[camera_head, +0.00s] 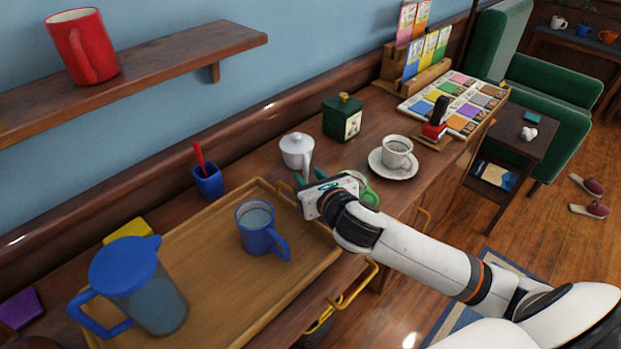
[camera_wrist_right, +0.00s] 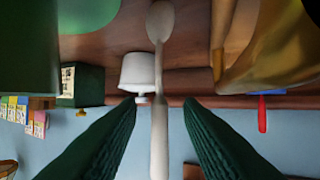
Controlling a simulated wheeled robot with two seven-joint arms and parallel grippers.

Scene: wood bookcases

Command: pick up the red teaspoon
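The red teaspoon (camera_head: 199,155) leans in a small blue cup (camera_head: 209,182) behind the wooden tray; only its handle shows. Its red handle is also at the right of the right wrist view (camera_wrist_right: 262,115). My right gripper (camera_head: 309,175) is over the counter, to the right of the blue cup and apart from it. In the right wrist view its green fingers (camera_wrist_right: 160,103) are spread. A pale spoon (camera_wrist_right: 159,100) shows between them with a gap on each side. My left gripper is out of view.
The tray (camera_head: 190,244) holds a blue mug (camera_head: 256,232) and a blue-lidded pitcher (camera_head: 140,285). A white lidded pot (camera_head: 297,147), a dark green box (camera_head: 342,117) and a cup on a saucer (camera_head: 393,170) stand nearby. A shelf (camera_head: 160,61) overhangs the back left.

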